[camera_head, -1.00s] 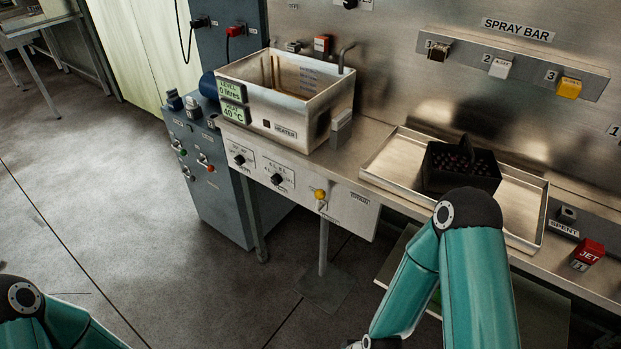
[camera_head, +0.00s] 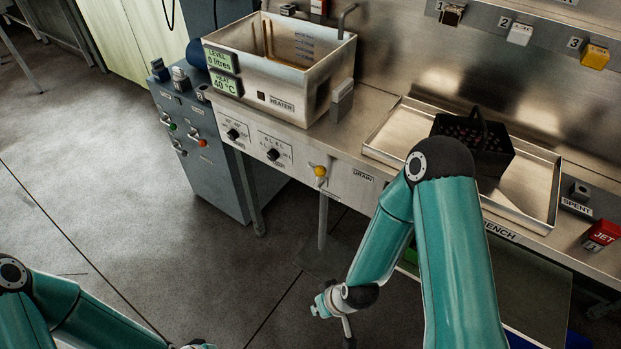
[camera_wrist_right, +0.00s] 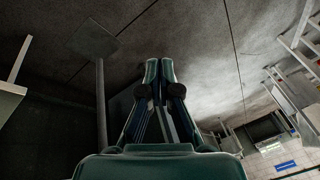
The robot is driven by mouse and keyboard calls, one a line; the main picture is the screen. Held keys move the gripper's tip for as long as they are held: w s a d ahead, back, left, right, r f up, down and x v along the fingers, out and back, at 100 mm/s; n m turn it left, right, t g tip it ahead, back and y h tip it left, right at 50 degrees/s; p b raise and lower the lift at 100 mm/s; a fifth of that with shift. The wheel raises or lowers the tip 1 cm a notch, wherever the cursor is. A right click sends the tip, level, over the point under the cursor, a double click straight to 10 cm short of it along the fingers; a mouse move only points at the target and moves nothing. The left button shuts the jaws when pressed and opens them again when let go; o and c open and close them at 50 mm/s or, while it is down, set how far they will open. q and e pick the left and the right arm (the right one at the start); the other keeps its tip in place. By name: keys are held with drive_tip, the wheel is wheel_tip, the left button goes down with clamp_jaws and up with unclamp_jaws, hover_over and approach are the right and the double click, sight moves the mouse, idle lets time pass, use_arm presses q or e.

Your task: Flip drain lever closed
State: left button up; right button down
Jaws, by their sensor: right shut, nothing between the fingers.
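The drain lever (camera_head: 320,171) has a yellow knob and a short pale handle on the bench's front panel, left of the DRAIN label (camera_head: 363,175). A grey post (camera_head: 323,215) stands below it. My right arm hangs in front of the bench, with its wrist low at the bottom of the head view, below and right of the lever and apart from it. My right gripper (camera_wrist_right: 160,68) shows in the right wrist view, its fingers together and empty, pointing over the floor. The post and its foot plate (camera_wrist_right: 95,40) are left of it.
The steel tank (camera_head: 280,80) reads 0 litres and 40 °C. Two black knobs sit left of the lever. A tray (camera_head: 400,125) with a black basket (camera_head: 490,160) lies on the bench. A grey control cabinet (camera_head: 190,140) stands left; the floor before it is clear.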

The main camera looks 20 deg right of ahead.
drive_tip(key=w+r+n+t+h+b, duration=0.1)
drive_tip(key=w+r+n+t+b, duration=0.1)
drive_tip(key=w+n+t, duration=0.45)
drive_tip(key=n+t+h+b, duration=0.3)
drive_tip(key=n+t+h, duration=0.35)
drive_tip(key=n, duration=0.45)
approach(318, 179)
drive_tip(key=w+a+r, duration=0.1)
drive_tip(key=w+a, duration=0.1)
drive_tip(key=a, duration=0.4)
drive_tip(key=shift+d+r+m+g, duration=0.15)
drive_tip(key=shift+m+g, duration=0.1)
drive_tip(key=shift+g, duration=0.15)
drive_tip(key=w+d+p, duration=0.1)
drive_tip(key=w+d, duration=0.5)
drive_tip(key=w, duration=0.1)
drive_tip(key=shift+f+p, duration=0.35)
drive_tip(key=shift+f, duration=0.1)
drive_tip(key=shift+w, duration=0.1)
